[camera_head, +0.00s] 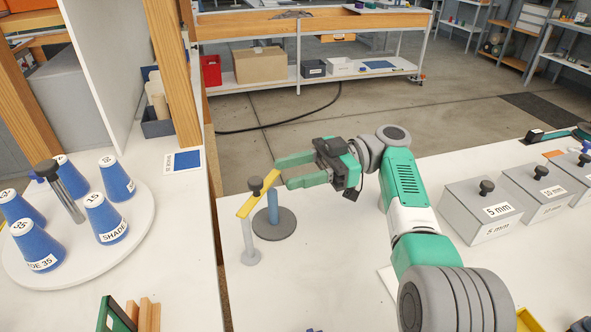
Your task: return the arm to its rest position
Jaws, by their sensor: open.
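My gripper (283,172) is open, with its two green fingers pointing left above the white bench (335,240). In this view the fingertips appear close to the eyelet press, just right of its dark knob (255,183). Whether they touch it cannot be told. The press has a yellow lever (250,202), a blue post (273,210) on a round grey base (274,226), and a light grey post (249,240) at the lever's lower end. I see nothing between the fingers. My arm reaches up from the lower right and bends left.
Grey boxes with black knobs, one labelled 5 mm (482,214), stand at the right. A round white turntable (130,225) with several blue cones stands at the left. A yellow tray (530,321) lies at the lower right.

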